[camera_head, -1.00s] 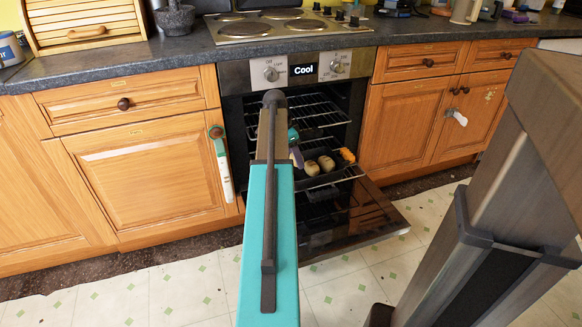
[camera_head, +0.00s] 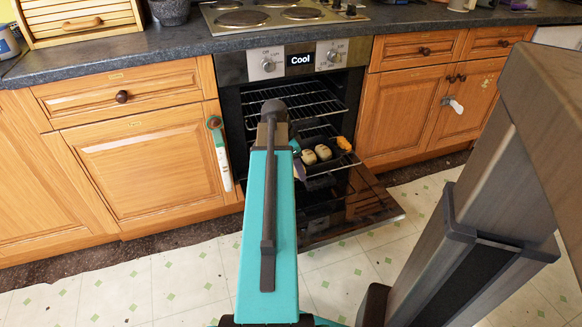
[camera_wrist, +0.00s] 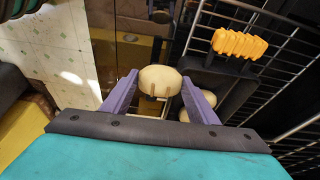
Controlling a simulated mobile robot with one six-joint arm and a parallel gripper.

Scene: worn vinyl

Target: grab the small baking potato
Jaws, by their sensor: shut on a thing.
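My gripper (camera_wrist: 160,92) has two purple fingers and is shut on a pale, rounded potato (camera_wrist: 159,80), seen in the wrist view, which I take as the small baking potato. It sits between the fingertips. Two other pale potatoes (camera_head: 316,154) lie on the dark tray inside the open oven; they also show partly behind the right finger in the wrist view (camera_wrist: 204,106). In the head view my arm hides most of the gripper, and the held potato cannot be made out.
The oven door (camera_head: 370,208) hangs open low at the right. Wooden cupboards flank the oven. The floor in front is clear.

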